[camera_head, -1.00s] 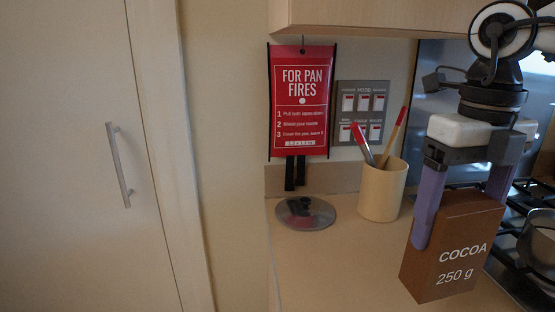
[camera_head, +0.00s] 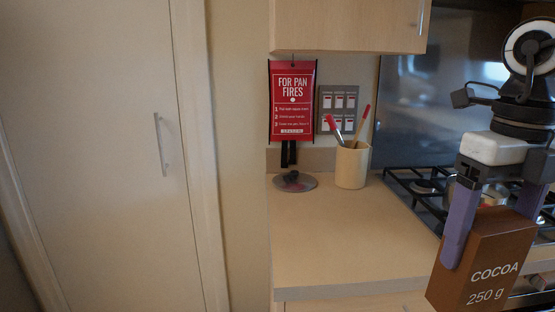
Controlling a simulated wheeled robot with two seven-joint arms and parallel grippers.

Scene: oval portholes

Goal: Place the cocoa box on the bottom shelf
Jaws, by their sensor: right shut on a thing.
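The cocoa box (camera_head: 487,268) is brown with white lettering reading "COCOA 250 g". It is at the lower right in the head view, slightly tilted, its lower edge near the picture's bottom. My right gripper (camera_head: 493,232) is shut on it, with a purple finger on either side of its upper part. The box is held in the air in front of the counter and hob. My left gripper is out of view. No bottom shelf can be made out.
A tall door with a handle (camera_head: 162,144) stands at left. The counter (camera_head: 345,240) is mostly clear; a pan lid (camera_head: 296,182) and a utensil pot (camera_head: 352,166) stand at its back. A gas hob (camera_head: 425,189) is at right, a wall cupboard (camera_head: 345,25) above.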

